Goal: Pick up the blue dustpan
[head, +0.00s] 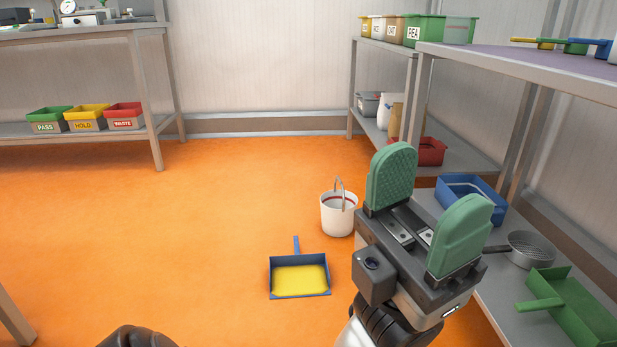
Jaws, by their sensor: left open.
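The blue dustpan (298,262) lies on the orange floor in the lower middle of the head view, its handle pointing to the back. A flat yellow layer (300,280) covers the inside of its pan. My left gripper (433,183) is open, with green padded fingers and nothing between them. In the picture it is to the right of the dustpan and above it, apart from it. My right gripper is not in view.
A white bucket (339,214) stands on the floor behind the dustpan. Shelving on the right holds a blue bin (456,187), a sieve (528,248) and a green dustpan (575,308). A bench (80,37) stands back left. The floor left of the dustpan is clear.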

